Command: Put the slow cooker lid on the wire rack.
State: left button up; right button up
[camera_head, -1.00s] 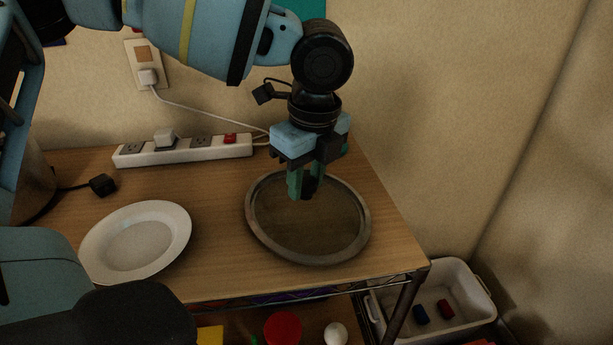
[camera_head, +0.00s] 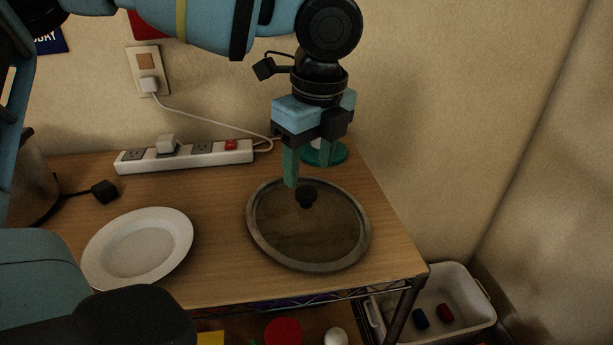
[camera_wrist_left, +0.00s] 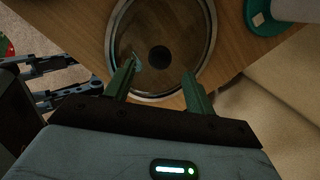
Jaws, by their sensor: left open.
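The slow cooker lid (camera_head: 262,247), a round glass disc with a grey rim and a black knob (camera_head: 306,195), lies flat on a wooden top (camera_head: 210,283). Wire edging of the wire rack (camera_head: 330,293) shows below the front edge of that top. My left gripper (camera_head: 308,168) is open and empty, pointing down above the far part of the lid, just over the knob. In the left wrist view the knob (camera_wrist_left: 159,59) shows beyond and between the open fingers (camera_wrist_left: 158,88), apart from them.
A white plate (camera_head: 138,248) lies left of the lid. A power strip (camera_head: 185,157) runs along the back, and a teal-based item (camera_head: 335,155) stands behind my gripper. A dark pot (camera_head: 32,180) is at far left. A white bin (camera_head: 470,325) stands low at right.

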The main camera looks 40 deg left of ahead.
aim_at(313, 194)
pick_arm(q)
notch_tip(313, 194, up, 7)
jog(key=shift+d+p, duration=0.45)
jog(key=shift+f, duration=0.1)
